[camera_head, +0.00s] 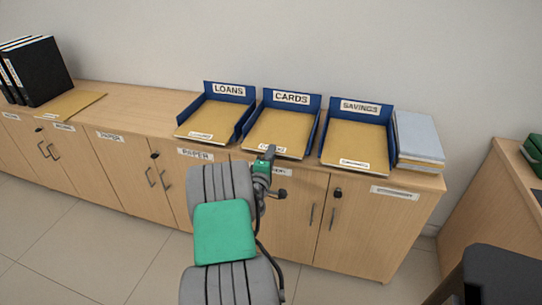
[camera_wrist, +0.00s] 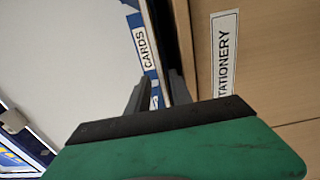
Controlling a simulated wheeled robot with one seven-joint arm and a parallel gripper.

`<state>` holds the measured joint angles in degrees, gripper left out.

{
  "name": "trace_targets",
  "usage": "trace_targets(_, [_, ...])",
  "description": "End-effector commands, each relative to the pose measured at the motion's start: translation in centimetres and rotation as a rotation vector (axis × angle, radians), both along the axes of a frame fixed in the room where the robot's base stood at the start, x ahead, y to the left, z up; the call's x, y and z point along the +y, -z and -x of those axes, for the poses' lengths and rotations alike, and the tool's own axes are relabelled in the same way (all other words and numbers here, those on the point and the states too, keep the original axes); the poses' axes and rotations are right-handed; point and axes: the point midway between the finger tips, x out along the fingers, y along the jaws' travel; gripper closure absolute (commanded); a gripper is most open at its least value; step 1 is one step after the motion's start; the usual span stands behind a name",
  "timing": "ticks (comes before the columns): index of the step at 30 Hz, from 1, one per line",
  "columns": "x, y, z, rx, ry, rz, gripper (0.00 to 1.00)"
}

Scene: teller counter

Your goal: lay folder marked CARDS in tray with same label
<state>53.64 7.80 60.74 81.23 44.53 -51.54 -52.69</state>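The blue tray labelled CARDS (camera_head: 291,98) stands in the middle of three trays on the counter. A tan folder (camera_head: 278,127) lies in it; its small front label is partly hidden by my gripper and too small to read surely. My gripper (camera_head: 269,152) is in front of that tray, at the folder's front edge.
The LOANS tray (camera_head: 228,90) and SAVINGS tray (camera_head: 360,106) flank it, each holding a tan folder. Black binders (camera_head: 38,72) stand at far left; a grey-blue stack (camera_head: 418,138) is at right. Counter (camera_head: 130,103) between the left folder and LOANS tray is clear.

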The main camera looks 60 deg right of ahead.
Motion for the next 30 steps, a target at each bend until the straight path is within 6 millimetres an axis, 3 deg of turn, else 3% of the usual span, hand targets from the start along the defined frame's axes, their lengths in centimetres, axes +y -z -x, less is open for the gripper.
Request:
trace_targets(11, [0.5,0.2,0.0,0.001,-0.001,-0.004,0.67])
trace_targets(21, [6.7,0.2,1.1,0.001,-0.003,-0.002,0.67])
trace_targets(26, [7.7,0.0,1.4,-0.002,0.000,-0.001,0.67])
trace_targets(30, [8.6,-2.6,-0.9,-0.117,0.003,-0.089,0.67])
